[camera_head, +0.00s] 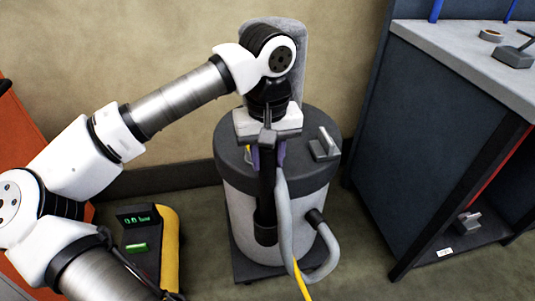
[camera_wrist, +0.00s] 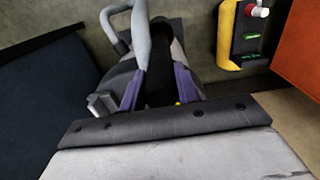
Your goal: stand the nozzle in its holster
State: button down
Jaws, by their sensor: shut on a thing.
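My gripper (camera_head: 267,156) is over the front of the grey vacuum drum, its purple fingers shut on the black nozzle (camera_head: 267,190). The nozzle hangs about upright, and the grey hose (camera_head: 283,200) runs down beside it. At its lower end is a wider black cup (camera_head: 265,235) against the drum's front, which looks like the holster. I cannot tell whether the nozzle's tip is inside the cup or in front of it. In the wrist view the black nozzle (camera_wrist: 158,92) shows between the purple fingers (camera_wrist: 160,84), and its far end is unclear.
The vacuum drum (camera_head: 235,205) has a dark lid with a grey handle (camera_head: 325,145). The hose loops to a port (camera_head: 315,218). A yellow-and-black unit with a green display (camera_head: 138,218) stands left. A dark workbench (camera_head: 430,130) stands right. Floor shows between them.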

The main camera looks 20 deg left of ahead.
jog(key=shift+f, duration=0.2)
jog(key=c, duration=0.9)
grip_release()
jog(key=shift+r, duration=0.1)
jog(key=shift+c, duration=0.2)
jog(key=shift+r, duration=0.1)
notch_tip(320, 180, up, 14)
jog(key=p, duration=0.2)
jog(key=shift+f, duration=0.2)
